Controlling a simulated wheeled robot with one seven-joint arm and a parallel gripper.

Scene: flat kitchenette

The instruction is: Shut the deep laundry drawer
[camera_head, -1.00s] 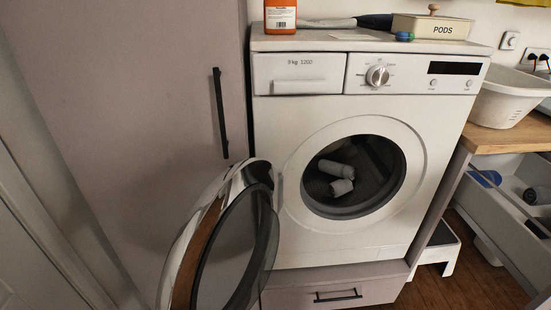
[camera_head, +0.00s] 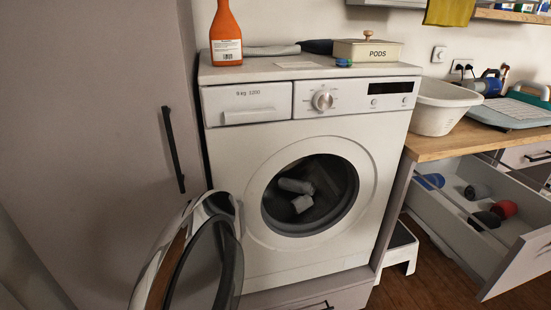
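The deep laundry drawer (camera_head: 517,232) is in the lower right of the head view, under the wooden worktop. It is pulled well out, with its front panel standing away from the cabinet. Inside lie a blue item (camera_head: 430,181), a dark grey item (camera_head: 478,191), a red item (camera_head: 503,209) and a black item (camera_head: 484,221). A thin rail runs along the drawer. My gripper is not in view.
The washing machine (camera_head: 230,165) has its round door (camera_head: 190,260) swung open at left, with grey items in the drum. A white step stool (camera_head: 401,249) stands between machine and drawer. A white basin (camera_head: 440,106) sits on the worktop (camera_head: 470,140). Wooden floor shows below.

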